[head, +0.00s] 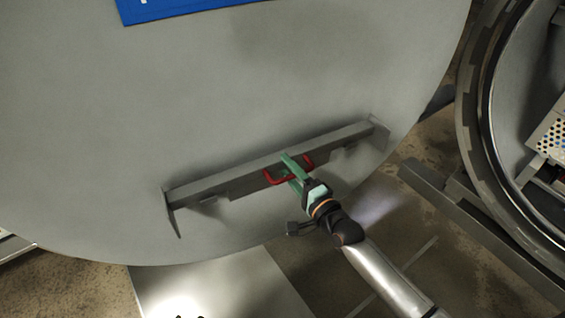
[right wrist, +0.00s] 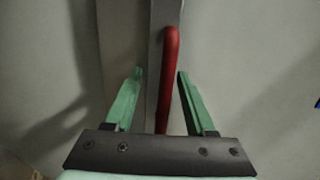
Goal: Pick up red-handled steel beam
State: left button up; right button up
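The grey steel beam (head: 225,177) lies slanted across the front of the large grey round door, with a bent end piece at each end. Its red handle (head: 270,178) is near the middle of the beam, partly covered by my right gripper (head: 288,170). In the right wrist view, the red handle (right wrist: 169,75) runs between the two green fingers of my right gripper (right wrist: 158,88), with the beam (right wrist: 122,45) behind it. The fingers are apart, with a visible gap on both sides of the handle. My left gripper is not in view.
The round door (head: 180,90) fills the left and middle, with a blue panel (head: 170,8) at the top. At right is the round vessel opening (head: 480,120) with a perforated metal part (head: 550,140) inside. Grey floor rails (head: 450,200) lie below it.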

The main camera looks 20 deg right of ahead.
grip_shut()
dwell(0.9)
jog(key=shift+r, duration=0.3)
